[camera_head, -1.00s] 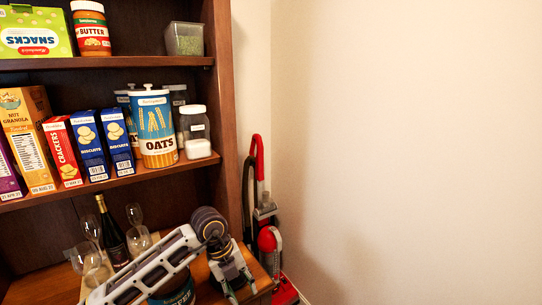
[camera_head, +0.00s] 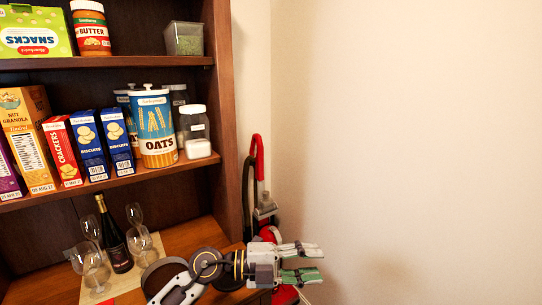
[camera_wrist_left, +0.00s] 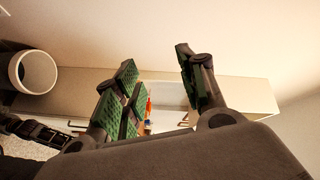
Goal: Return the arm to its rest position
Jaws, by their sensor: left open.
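My left gripper (camera_head: 312,263) is open and empty in the head view. It points right, in front of the red vacuum cleaner and right of the hutch counter. In the left wrist view its green-padded fingers (camera_wrist_left: 158,85) stand apart with nothing between them. My left arm comes in from the bottom, across the counter's right part. My right gripper is in neither view.
The wooden hutch (camera_head: 228,110) holds boxes, an oats canister (camera_head: 154,130) and jars. A wine bottle (camera_head: 113,238) and several glasses stand on the counter left of my arm. The red vacuum cleaner (camera_head: 259,160) leans by the wall. The right side is clear.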

